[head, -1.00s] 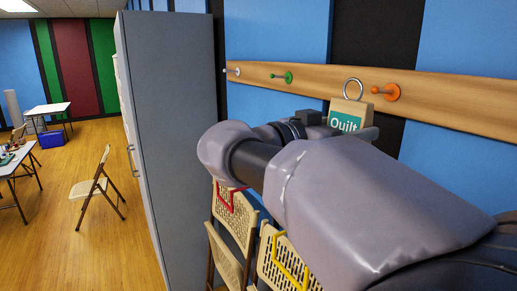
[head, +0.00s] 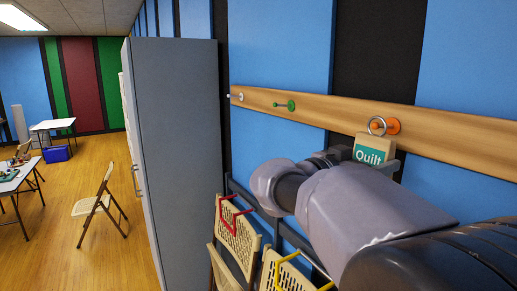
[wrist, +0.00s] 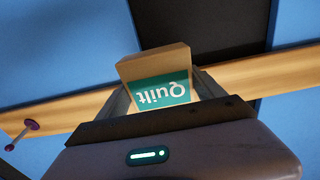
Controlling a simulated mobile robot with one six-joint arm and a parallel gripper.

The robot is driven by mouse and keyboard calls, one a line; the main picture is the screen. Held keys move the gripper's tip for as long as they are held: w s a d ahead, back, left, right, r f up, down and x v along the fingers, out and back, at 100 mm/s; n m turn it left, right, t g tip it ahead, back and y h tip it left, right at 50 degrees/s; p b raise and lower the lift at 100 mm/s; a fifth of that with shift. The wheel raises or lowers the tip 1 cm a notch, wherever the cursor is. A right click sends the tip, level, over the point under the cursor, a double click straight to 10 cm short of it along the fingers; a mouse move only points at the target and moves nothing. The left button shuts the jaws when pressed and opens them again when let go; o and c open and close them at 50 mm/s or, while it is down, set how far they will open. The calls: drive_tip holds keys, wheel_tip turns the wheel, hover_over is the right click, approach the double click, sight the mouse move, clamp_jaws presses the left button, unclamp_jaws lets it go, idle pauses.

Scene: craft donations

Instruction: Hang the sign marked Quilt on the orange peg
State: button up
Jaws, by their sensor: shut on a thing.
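The Quilt sign (head: 372,151), a wooden block with a teal label and a metal ring (head: 377,118) on top, is held upright in my gripper (head: 366,162). The gripper is shut on its sides. The orange peg (head: 394,126) is on the wooden rail.
The wooden rail (head: 330,111) also carries a green peg (head: 290,105) and a white peg (head: 239,97). A purple peg (wrist: 31,125) shows in the wrist view. A grey cabinet (head: 175,150) stands left. Folding chairs (head: 237,232) are below the rail.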

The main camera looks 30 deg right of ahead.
drive_tip(key=shift+d+r+p, duration=0.2)
drive_tip(key=shift+d+p, duration=0.45)
drive_tip(key=shift+d, duration=0.1)
drive_tip(key=shift+w+d+f+b, duration=0.1)
drive_tip(key=shift+d+f+b, duration=0.45)
drive_tip(key=shift+b, duration=0.25)
drive_tip(key=shift+d+f+b, duration=0.2)
drive_tip(key=shift+f+b, duration=0.1)
drive_tip(key=shift+b, duration=0.65)
drive_tip(key=shift+b, duration=0.3)
drive_tip(key=shift+r, duration=0.1)
drive_tip(key=o, duration=1.3)
